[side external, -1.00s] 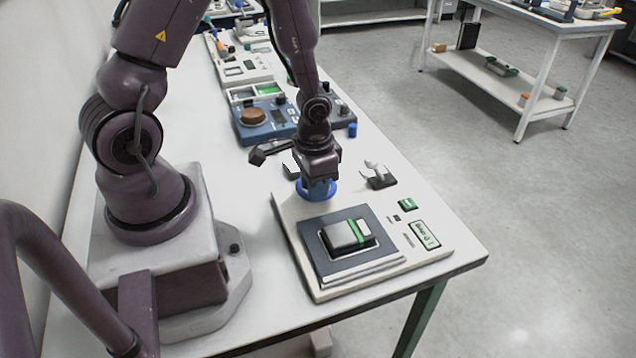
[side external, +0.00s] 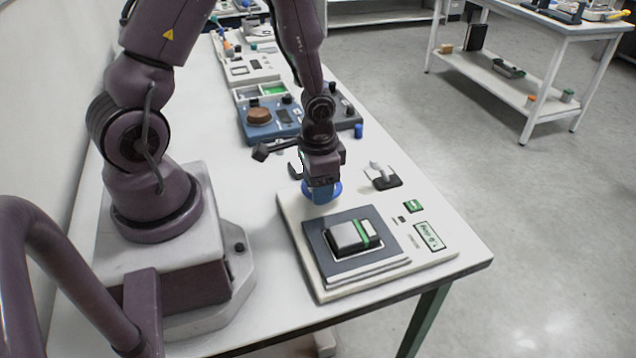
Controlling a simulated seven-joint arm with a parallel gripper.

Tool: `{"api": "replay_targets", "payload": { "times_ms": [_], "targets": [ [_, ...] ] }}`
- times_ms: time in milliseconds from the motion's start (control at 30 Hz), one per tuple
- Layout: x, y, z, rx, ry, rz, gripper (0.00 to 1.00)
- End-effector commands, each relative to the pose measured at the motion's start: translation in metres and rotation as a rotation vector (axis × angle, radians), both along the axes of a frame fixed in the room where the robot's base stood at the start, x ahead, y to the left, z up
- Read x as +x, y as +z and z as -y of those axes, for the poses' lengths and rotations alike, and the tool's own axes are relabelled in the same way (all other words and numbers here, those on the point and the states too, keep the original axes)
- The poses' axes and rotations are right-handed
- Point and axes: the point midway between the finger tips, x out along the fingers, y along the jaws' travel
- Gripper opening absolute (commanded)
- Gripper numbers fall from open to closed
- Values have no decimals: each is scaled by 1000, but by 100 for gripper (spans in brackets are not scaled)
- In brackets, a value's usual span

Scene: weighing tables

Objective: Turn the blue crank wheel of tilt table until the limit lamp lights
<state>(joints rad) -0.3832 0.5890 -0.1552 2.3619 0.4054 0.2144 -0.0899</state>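The tilt table (side external: 292,222) is a pale base plate near the front end of the bench, with a dark square platform (side external: 385,262) on it. A grey block with a green band (side external: 352,236) rests on the platform. The blue crank wheel (side external: 334,190) is at the plate's back left corner. My gripper (side external: 322,186) points down right over the wheel and hides much of it. I cannot make out whether its fingers are closed on the wheel. A small green square (side external: 413,206) sits on the plate's right side; I cannot tell whether any lamp is lit.
A dark stand with a pale lever-like part (side external: 382,176) is just behind the plate. A blue device with a brown disc (side external: 268,122) and a small blue cylinder (side external: 358,131) stand farther back. Bare bench top lies left of the plate.

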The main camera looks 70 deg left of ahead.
Motion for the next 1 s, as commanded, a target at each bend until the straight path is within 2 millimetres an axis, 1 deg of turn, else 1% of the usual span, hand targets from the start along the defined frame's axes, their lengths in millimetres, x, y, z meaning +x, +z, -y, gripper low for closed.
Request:
{"api": "replay_targets", "payload": {
  "times_ms": [167,267,367,700,833,1000],
  "targets": [
    [1,2,0,0,1,2,49],
    [1,9,0,0,2,3,49],
    [1,24,-1,1,3,6,49],
    [1,93,-1,5,3,6,49],
    [1,113,-1,4,1,6,49],
    [0,127,-1,1,1,2,49]
  ]
}}
